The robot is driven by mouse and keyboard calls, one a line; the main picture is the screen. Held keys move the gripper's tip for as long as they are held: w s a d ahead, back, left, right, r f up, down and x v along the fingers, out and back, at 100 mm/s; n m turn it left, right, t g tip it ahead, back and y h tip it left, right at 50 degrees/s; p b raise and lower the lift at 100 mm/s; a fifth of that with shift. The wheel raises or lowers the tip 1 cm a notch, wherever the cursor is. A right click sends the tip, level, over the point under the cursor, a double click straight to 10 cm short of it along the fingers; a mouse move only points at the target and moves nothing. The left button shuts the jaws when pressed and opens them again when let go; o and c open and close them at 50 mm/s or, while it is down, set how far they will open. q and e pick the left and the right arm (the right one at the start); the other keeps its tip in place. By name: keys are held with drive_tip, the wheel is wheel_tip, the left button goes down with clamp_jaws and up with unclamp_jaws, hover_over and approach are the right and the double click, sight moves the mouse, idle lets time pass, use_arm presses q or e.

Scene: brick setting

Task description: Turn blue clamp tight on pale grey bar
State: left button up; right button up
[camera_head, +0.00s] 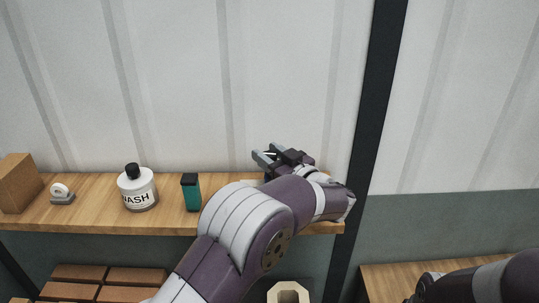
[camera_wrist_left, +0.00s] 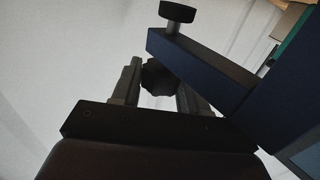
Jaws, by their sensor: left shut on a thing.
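In the left wrist view the clamp (camera_wrist_left: 203,66) shows as a dark blue arm and a wide body at the right, with a round black pad (camera_wrist_left: 177,11) on a short grey post at its end. A dark lobed knob (camera_wrist_left: 158,77) sits between the two fingers of my left gripper (camera_wrist_left: 157,84), which is shut on it. In the head view my left gripper (camera_head: 267,157) is over the right part of the shelf, pointing left. My forearm hides most of what lies below it. I cannot make out the pale grey bar. My right gripper (camera_head: 424,291) is partly cut off at the bottom right.
On the wooden shelf (camera_head: 100,220) stand a brown block (camera_head: 19,184), a small white and grey item (camera_head: 62,194), a white bottle (camera_head: 138,188) and a teal container (camera_head: 191,192). A dark post (camera_head: 370,130) rises right of my left gripper. Bricks (camera_head: 80,272) lie below.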

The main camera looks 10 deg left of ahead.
use_arm(q)
drive_tip(key=m+t+h+b, duration=0.3)
drive_tip(key=m+t+h, duration=0.1)
drive_tip(key=h, duration=0.1)
drive_tip(key=shift+f, duration=0.15)
drive_tip(key=shift+m+t+h+b, duration=0.5)
drive_tip(key=shift+m+h+b, duration=0.5)
drive_tip(key=shift+h, duration=0.3)
drive_tip(key=shift+r, duration=0.2)
drive_tip(key=o, duration=1)
drive_tip(key=shift+c, duration=0.2)
drive_tip(key=shift+s+d+f+b, duration=0.1)
drive_tip(key=shift+s+d+b, duration=0.05)
drive_tip(key=shift+s+b, duration=0.2)
drive_tip(key=b+v, duration=0.3)
drive_tip(key=v, duration=0.9)
